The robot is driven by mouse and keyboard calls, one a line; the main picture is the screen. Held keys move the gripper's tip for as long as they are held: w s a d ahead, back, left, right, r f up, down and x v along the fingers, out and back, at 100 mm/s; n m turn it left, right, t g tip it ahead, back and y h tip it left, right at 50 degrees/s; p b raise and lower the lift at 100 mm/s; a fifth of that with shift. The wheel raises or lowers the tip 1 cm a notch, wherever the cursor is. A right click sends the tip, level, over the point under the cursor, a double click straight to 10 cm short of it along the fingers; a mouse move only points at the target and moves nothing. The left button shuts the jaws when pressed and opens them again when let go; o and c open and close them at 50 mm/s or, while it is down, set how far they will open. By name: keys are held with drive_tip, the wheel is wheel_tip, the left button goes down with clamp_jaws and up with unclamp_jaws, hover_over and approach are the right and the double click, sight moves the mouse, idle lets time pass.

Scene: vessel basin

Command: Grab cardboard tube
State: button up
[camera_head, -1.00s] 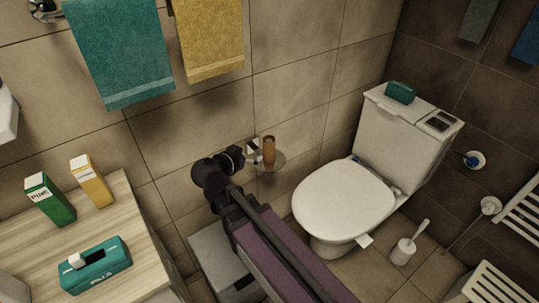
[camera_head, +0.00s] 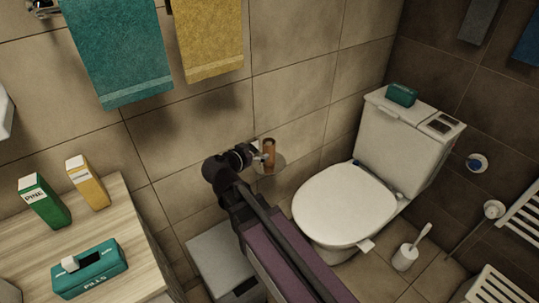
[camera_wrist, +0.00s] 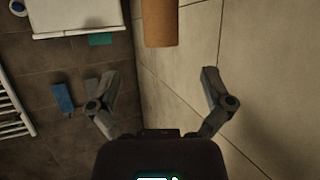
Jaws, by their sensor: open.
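The cardboard tube (camera_head: 269,152) is brown and stands upright on a small round holder plate (camera_head: 273,166) against the tiled wall, left of the toilet. In the wrist view the tube (camera_wrist: 161,24) shows at the top centre, ahead of the fingertips and roughly between their lines. My gripper (camera_wrist: 157,84) is open and empty, with its two fingers spread apart. In the head view my gripper (camera_head: 260,153) is close to the tube on its left side. I cannot tell there whether a finger touches it.
The toilet (camera_head: 345,205) stands right of the tube, with a teal box (camera_head: 402,95) on its tank. Towels (camera_head: 118,50) hang on the wall above. A wooden counter (camera_head: 137,235) with several boxes is at the lower left. A grey bin (camera_head: 221,262) stands below my arm.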

sight(265, 146)
drive_tip(key=shift+b+x, duration=0.5)
drive_tip(key=shift+x, duration=1.35)
drive_tip(key=shift+r+b+x, duration=0.1)
drive_tip(key=shift+b+x, duration=0.3)
drive_tip(key=shift+x, duration=0.9)
drive_tip(key=shift+r+b+x, duration=0.15)
drive_tip(key=shift+b+x, duration=0.25)
drive_tip(key=shift+x, duration=0.9)
drive_tip(key=shift+w, duration=0.15)
drive_tip(key=c, duration=0.7)
drive_tip(key=shift+c, duration=0.2)
